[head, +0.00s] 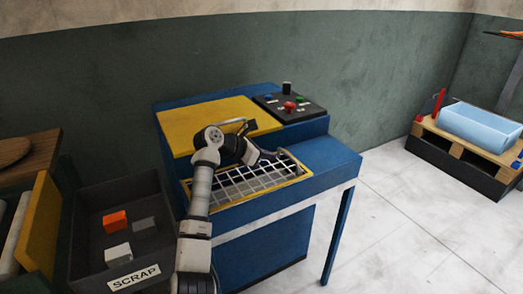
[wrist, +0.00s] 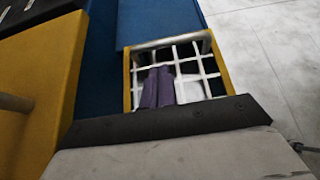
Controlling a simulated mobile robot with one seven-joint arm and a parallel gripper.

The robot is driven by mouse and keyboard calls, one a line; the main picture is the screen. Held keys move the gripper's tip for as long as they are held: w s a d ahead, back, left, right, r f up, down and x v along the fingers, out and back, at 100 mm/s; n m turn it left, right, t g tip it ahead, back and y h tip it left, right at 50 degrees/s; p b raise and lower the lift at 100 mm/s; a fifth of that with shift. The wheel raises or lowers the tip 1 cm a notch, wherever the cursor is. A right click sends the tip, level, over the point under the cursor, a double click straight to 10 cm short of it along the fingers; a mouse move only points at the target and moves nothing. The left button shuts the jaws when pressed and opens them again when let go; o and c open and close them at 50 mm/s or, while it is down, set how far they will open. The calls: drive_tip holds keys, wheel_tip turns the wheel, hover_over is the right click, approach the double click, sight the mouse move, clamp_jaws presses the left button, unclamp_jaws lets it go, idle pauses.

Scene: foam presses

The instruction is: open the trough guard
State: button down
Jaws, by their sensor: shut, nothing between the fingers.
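The trough guard (head: 262,178) is a white wire grid in a yellow frame on the front of the blue press. It lies over the trough and looks closed. My arm hides part of the guard's left side.
The yellow panel (head: 205,119) with a bar handle lies behind the guard. A control box (head: 289,106) with coloured buttons is at back right. A dark scrap bin (head: 88,215) stands left of my arm. A pallet with a blue tub (head: 480,126) is far right; the floor between is clear.

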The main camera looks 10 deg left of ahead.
sight(277, 165)
drive_tip(key=shift+p+x, duration=0.4)
drive_tip(key=shift+x, duration=1.8)
drive_tip(key=shift+r, duration=0.15)
drive_tip(key=s+a+r+t+h+b, duration=0.2)
drive_tip(key=a+r+h+b, duration=0.1)
drive_tip(key=r, duration=0.5)
drive_tip(key=s+a+r+t+h+b, duration=0.2)
drive_tip(key=a+r+h+b, duration=0.15)
drive_tip(key=r, duration=0.45)
drive_tip(key=s+a+r+t+h+b, duration=0.4)
drive_tip(key=s+a+r+b, duration=0.3)
drive_tip(key=s+a+r, duration=0.3)
drive_tip(key=shift+s+a+t+h+b, duration=0.45)
drive_tip(key=shift+a+h, duration=0.4)
drive_tip(key=shift+a, duration=1.15)
